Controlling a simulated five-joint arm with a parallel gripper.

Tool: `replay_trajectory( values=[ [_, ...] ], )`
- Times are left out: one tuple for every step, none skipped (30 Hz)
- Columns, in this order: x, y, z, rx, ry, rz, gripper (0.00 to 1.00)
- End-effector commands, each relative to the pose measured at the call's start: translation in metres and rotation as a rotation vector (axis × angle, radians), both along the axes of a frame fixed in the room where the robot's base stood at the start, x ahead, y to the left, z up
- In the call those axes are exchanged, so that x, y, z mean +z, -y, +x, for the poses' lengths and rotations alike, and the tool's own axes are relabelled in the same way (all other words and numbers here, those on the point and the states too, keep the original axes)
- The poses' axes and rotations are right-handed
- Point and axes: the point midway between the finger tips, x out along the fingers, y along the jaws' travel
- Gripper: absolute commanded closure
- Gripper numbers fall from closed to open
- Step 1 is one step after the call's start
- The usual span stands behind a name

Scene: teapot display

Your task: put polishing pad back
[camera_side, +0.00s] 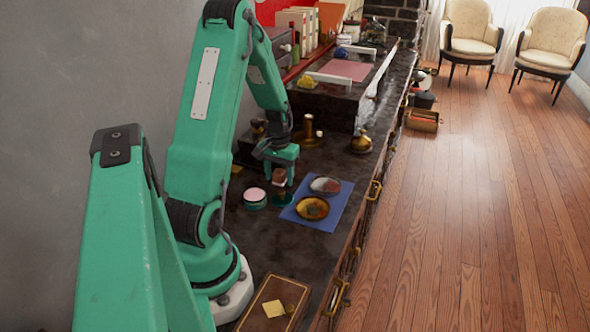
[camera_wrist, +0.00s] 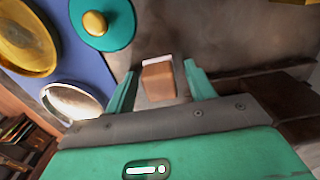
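The polishing pad, a small brown block with a pale edge (camera_wrist: 158,82), shows between my gripper's fingers in the wrist view. It also shows in the side view (camera_side: 279,176), just under my gripper (camera_side: 279,172). In the wrist view my gripper (camera_wrist: 161,82) has its two green fingers apart, with a gap on each side of the block. I cannot tell what the block rests on. A green round lid with a gold knob (camera_wrist: 97,24) lies left of it. A round green tin with a pink top (camera_side: 254,196) stands left of the gripper in the side view.
A blue cloth (camera_side: 332,209) holds a gold dish (camera_side: 312,208) and a silver dish (camera_side: 325,185). A brass pot (camera_side: 361,142) and a brass spool-like stand (camera_side: 308,130) are behind. A wooden box (camera_side: 272,306) with a yellow square is in front. The counter's right edge is close to the cloth.

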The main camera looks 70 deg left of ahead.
Motion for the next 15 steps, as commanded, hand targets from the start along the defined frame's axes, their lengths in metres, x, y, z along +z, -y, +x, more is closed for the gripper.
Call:
replay_trajectory(
  values=[
    [0.0001,0.0,0.0,0.0,0.0,0.0,0.46],
    [0.0001,0.0,0.0,0.0,0.0,0.0,0.46],
    [0.0001,0.0,0.0,0.0,0.0,0.0,0.46],
    [0.0001,0.0,0.0,0.0,0.0,0.0,0.46],
    [0.0001,0.0,0.0,0.0,0.0,0.0,0.46],
    [0.0002,0.0,0.0,0.0,0.0,0.0,0.46],
    [0.0003,0.0,0.0,0.0,0.0,0.0,0.46],
    [0.0005,0.0,0.0,0.0,0.0,0.0,0.46],
    [0.0009,-0.0001,0.0001,0.0,0.001,0.001,0.46],
    [0.0015,-0.0001,0.0001,0.0,0.001,0.001,0.46],
    [0.0022,-0.0001,0.0001,0.0,0.001,0.001,0.46],
    [0.0035,-0.0001,0.0001,0.0,0.001,0.001,0.46],
    [0.0048,-0.0003,0.0003,0.0,0.001,0.001,0.46],
    [0.0065,-0.0004,0.0004,0.0,0.001,0.001,0.46],
    [0.0091,-0.0006,0.0004,0.0,0.002,0.002,0.46]
  ],
)
